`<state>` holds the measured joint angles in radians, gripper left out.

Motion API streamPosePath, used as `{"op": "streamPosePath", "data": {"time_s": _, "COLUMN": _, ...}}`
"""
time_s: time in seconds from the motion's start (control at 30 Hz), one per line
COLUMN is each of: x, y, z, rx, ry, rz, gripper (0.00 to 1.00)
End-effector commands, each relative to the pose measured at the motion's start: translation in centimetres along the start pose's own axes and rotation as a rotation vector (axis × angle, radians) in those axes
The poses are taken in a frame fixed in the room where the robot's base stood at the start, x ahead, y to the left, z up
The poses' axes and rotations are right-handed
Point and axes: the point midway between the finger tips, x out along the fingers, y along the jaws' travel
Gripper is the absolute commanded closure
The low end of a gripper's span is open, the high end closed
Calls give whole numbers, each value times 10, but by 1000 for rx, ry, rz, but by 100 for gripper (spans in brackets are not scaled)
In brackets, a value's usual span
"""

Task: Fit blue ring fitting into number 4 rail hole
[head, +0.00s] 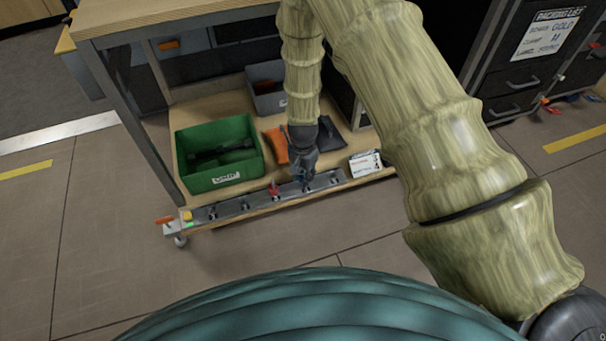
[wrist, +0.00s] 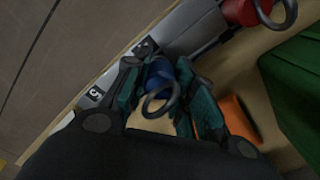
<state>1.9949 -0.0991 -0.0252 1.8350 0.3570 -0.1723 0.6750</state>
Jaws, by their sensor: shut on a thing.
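My gripper (wrist: 165,82) is shut on the blue ring fitting (wrist: 158,76), which sits between its teal fingers with the dark ring toward the wrist camera. In the head view my gripper (head: 303,178) is over the right part of the grey rail (head: 235,207) on the low wooden shelf. The rail (wrist: 192,27) also shows in the wrist view, with a plate reading 5 (wrist: 94,95) beside my left finger. Another plate (wrist: 146,46) beyond the fingers is too small to read surely. The hole below the fitting is hidden, so I cannot tell whether the fitting is seated.
A red ring fitting (head: 274,189) stands on the rail left of my gripper. A green bin (head: 218,178), an orange item (head: 277,146) and a white labelled box (head: 365,164) lie on the shelf. The worktop (head: 150,14) overhangs behind. Floor in front is clear.

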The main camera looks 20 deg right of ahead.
Motion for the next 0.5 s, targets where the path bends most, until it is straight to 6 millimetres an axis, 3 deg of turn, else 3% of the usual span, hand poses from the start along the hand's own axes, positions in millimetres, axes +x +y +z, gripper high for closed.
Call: {"op": "streamPosePath", "data": {"time_s": 0.5, "x": 9, "y": 0, "z": 0, "rx": 0, "ry": 0, "rz": 0, "gripper": 100}}
